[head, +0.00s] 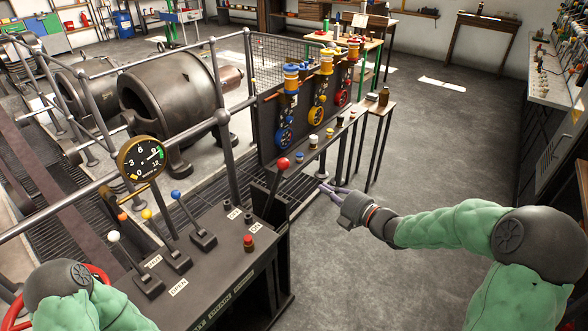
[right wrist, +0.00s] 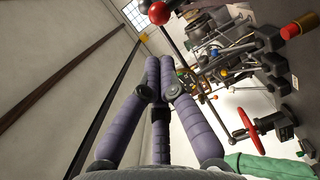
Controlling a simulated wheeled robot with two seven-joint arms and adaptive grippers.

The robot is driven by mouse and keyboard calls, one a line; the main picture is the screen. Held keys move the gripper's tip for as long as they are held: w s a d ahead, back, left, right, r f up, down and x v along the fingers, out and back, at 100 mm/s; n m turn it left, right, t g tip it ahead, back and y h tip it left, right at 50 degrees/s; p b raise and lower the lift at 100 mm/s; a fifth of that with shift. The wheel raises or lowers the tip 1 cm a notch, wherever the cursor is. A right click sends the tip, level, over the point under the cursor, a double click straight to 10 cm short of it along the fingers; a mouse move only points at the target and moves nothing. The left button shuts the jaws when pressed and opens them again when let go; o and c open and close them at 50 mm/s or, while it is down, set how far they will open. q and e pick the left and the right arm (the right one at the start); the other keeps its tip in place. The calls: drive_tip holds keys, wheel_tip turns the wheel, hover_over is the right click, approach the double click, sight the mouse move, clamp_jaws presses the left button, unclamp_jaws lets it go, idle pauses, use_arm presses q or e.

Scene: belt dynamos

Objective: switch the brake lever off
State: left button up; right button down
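The lever with the red ball knob (head: 283,163) stands on the dark control console (head: 222,262). It leans slightly toward the far side, and its knob shows at the top of the right wrist view (right wrist: 159,12). I take it for the brake lever; small white labels lie by its base, one seeming to read ON. My right gripper (head: 323,186) is to the right of the lever, apart from it, beyond the console's right edge. Its purple fingers (right wrist: 160,62) come together at the tips with nothing between them. My left gripper is out of view.
Levers with white (head: 114,236), blue (head: 175,194) and yellow (head: 146,214) knobs stand left on the console. A red button (head: 249,239) sits near its front. A round gauge (head: 142,158) and a rail stand behind. The floor to the right is clear.

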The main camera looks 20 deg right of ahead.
sight(287, 165)
drive_tip(key=shift+d+r+n, duration=0.1)
drive_tip(key=shift+r+n, duration=0.3)
drive_tip(key=shift+r, duration=0.1)
drive_tip(key=b+x, duration=0.3)
drive_tip(key=x, duration=1.1)
drive_tip(key=shift+s, duration=0.1)
